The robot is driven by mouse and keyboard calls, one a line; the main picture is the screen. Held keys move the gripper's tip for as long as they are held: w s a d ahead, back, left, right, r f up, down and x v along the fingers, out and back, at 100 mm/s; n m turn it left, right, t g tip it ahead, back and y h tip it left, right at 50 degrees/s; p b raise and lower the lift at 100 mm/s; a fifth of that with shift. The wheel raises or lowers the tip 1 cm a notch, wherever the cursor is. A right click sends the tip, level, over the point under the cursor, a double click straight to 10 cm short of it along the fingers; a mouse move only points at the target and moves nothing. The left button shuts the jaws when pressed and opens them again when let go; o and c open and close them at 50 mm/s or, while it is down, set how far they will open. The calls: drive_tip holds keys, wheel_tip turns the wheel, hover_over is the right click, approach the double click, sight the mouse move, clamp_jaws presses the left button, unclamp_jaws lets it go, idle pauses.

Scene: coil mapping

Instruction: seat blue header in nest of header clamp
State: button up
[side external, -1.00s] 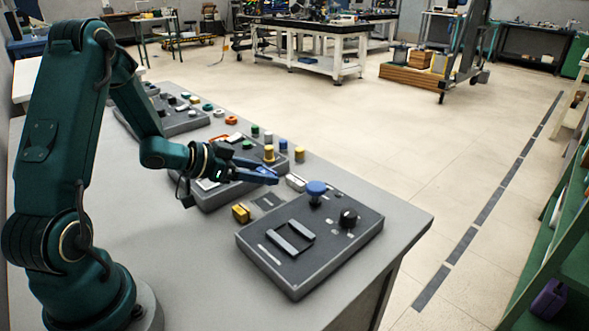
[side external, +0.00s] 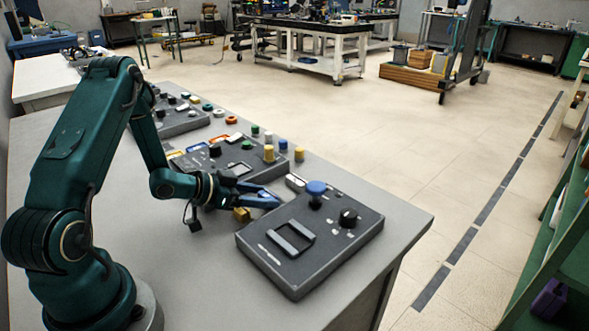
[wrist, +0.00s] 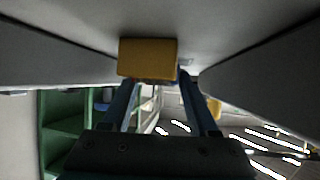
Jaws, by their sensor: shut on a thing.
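My gripper (side external: 266,200) is low over the table, pointing right, between the two nearer grey boxes. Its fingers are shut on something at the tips. A blue shape at the tips in the side view looks like the blue header (side external: 262,198), but its outline merges with the fingers. In the wrist view the gripper (wrist: 158,76) shows from behind and a yellow block hides what lies between the tips. The header clamp (side external: 309,238), a raised frame with a light rim, is on top of the nearest grey box, right of and apart from my gripper.
A yellow block (side external: 242,214) stands on the table just under my fingers; it is large in the wrist view (wrist: 148,58). The nearest box (side external: 335,255) also carries a blue mushroom knob (side external: 316,189) and a black knob (side external: 348,216). Small coloured parts line the far table edge.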

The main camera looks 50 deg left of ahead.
drive_tip(key=shift+f, duration=0.25)
drive_tip(key=o, duration=1.3)
